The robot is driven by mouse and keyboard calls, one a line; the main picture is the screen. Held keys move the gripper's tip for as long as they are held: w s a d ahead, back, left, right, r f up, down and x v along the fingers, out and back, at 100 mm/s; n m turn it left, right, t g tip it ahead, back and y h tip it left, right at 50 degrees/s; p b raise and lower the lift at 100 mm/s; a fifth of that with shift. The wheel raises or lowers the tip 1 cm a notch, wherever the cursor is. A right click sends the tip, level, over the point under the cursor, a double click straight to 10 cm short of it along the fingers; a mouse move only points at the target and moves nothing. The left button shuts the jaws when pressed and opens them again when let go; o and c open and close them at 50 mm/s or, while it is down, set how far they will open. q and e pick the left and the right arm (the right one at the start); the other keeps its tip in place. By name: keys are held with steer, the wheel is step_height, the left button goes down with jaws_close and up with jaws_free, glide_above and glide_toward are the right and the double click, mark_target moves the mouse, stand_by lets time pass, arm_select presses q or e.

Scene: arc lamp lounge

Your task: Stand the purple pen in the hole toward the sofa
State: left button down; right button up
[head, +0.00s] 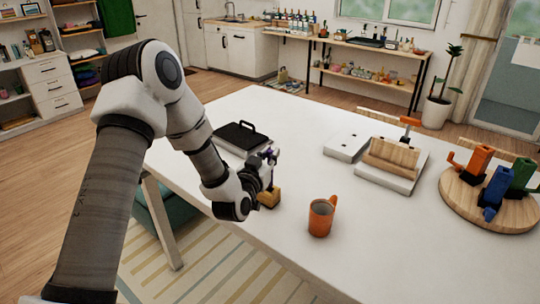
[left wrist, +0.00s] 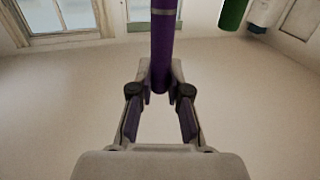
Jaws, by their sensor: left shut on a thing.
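My left gripper (head: 268,160) is above the left part of the white table. In the left wrist view, my left gripper (left wrist: 160,92) is shut on the purple pen (left wrist: 163,40), which runs from between the fingertips to the top edge of the picture. In the head view the pen is only a small purple patch (head: 268,153) at the fingers. A small wooden block (head: 269,198) stands on the table just below the gripper, partly hidden by it. Its holes cannot be made out. My right gripper is not in view.
An orange mug (head: 321,218) stands right of the block. A black-handled object (head: 240,137) lies behind the gripper. A white plate (head: 346,144), a wooden piece on a white base (head: 391,158) and a round board (head: 462,206) with coloured figures are farther right. A teal seat (head: 172,215) is below the table's left edge.

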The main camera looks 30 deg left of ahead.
arm_select(q)
steer(key=b, duration=0.5)
glide_above(270, 187)
steer(key=shift+w+a+f, duration=0.1)
steer(key=shift+w+f, duration=0.05)
steer(key=shift+f, duration=1.3)
steer(key=shift+w+a+f, duration=0.1)
steer(key=shift+f, duration=1.35)
steer(key=c, duration=1.1)
jaws_free()
steer(key=shift+o, duration=0.2)
steer(key=s+d, duration=0.2)
steer(key=s, duration=1)
steer(key=shift+d, duration=0.15)
